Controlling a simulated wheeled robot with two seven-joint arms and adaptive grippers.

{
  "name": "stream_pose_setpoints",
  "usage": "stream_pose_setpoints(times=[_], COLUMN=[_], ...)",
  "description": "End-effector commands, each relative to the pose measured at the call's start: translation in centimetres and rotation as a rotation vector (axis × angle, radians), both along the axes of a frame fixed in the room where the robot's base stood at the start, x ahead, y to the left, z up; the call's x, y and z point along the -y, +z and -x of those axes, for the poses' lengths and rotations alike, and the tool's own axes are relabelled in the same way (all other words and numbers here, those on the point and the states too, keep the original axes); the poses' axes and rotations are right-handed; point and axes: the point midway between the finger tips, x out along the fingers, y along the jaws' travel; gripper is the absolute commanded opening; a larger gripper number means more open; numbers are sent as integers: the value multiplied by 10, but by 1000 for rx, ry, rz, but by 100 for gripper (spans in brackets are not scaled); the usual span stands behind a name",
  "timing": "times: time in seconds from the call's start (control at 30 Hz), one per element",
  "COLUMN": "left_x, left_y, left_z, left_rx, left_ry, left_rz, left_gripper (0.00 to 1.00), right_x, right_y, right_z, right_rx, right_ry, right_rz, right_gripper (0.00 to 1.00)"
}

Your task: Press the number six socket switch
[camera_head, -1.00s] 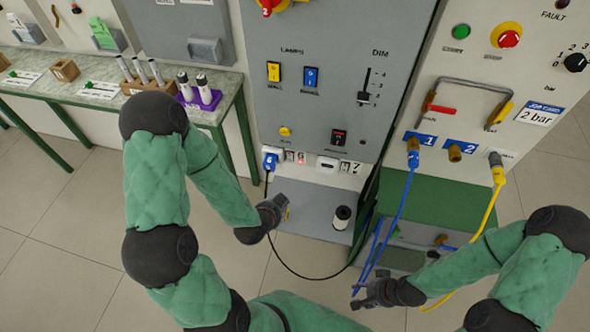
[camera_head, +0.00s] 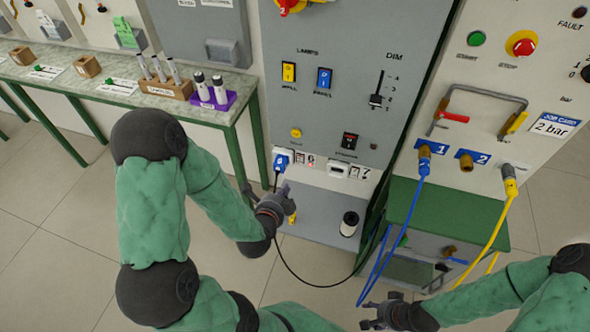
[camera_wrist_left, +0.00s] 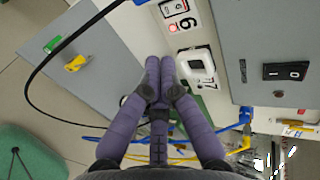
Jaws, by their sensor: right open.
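The number six socket (camera_head: 282,160) is on the lower white strip of the grey panel, with a blue plug in it. Its small switch (camera_head: 300,159) is just right of the plug, beside the 6 label with a red light. In the left wrist view the switch (camera_wrist_left: 173,9) is at the top, beside the 6 label (camera_wrist_left: 182,26). My left gripper (camera_head: 284,190) is in front of and below the socket strip. Its fingers (camera_wrist_left: 160,72) are together and empty, apart from the switch. My right gripper (camera_head: 371,316) is open and empty at the bottom.
The number seven socket (camera_head: 338,170) is to the right. A black cable hangs from the blue plug. A grey ledge (camera_head: 318,222) below holds a black-and-white cylinder (camera_head: 349,223). Blue and yellow hoses hang at the right. A bench (camera_head: 120,92) stands left.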

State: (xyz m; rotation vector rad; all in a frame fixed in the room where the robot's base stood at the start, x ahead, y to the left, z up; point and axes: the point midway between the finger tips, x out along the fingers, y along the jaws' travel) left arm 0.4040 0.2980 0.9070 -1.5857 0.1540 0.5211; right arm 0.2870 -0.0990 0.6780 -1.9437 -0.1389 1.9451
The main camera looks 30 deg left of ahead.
Motion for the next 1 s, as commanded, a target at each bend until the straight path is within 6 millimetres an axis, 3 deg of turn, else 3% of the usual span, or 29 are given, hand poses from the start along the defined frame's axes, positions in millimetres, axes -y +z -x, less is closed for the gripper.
stream_pose_setpoints(times=[0.17, 0.63, 0.8, 1.0], left_x=[-3, -20, -26, -29], left_y=[-8, -44, -39, -37], left_z=[-13, -88, -111, -124], left_rx=[-1, -1, 2, 1], left_ry=[-1, -1, 1, -1], left_rz=[1, 2, 1, 3], left_gripper=[0, 0, 0, 0], right_x=[0, 0, 0, 0], right_y=[-4, -23, -25, -27], right_z=[0, 0, 0, 0], right_rx=[0, 0, 0, 0], right_ry=[0, 0, 0, 0], right_rz=[0, 0, 0, 0], right_gripper=[52, 52, 52, 52])
